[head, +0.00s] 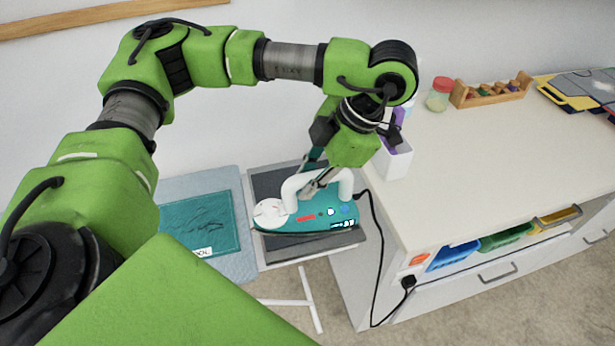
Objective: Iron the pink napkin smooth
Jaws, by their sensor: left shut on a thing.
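A teal and white iron (335,217) with a white handle sits over a dark rest with a pale frame (276,182), at the middle of the head view. My left gripper (318,181) comes down from above and is shut on the iron's handle. I cannot tell whether the iron touches the rest. I see no pink napkin. A flat teal piece (185,222) with dark crease-like marks and a white label lies on the pale blue board (232,262), left of the iron. My left arm hides part of the board. My right gripper is not in view.
A black cord (379,240) runs from the iron to a socket (408,283) on the cabinet side. The white counter (480,160) at right carries a white and purple box (393,160), a jar (439,95) and a wooden rack (490,92).

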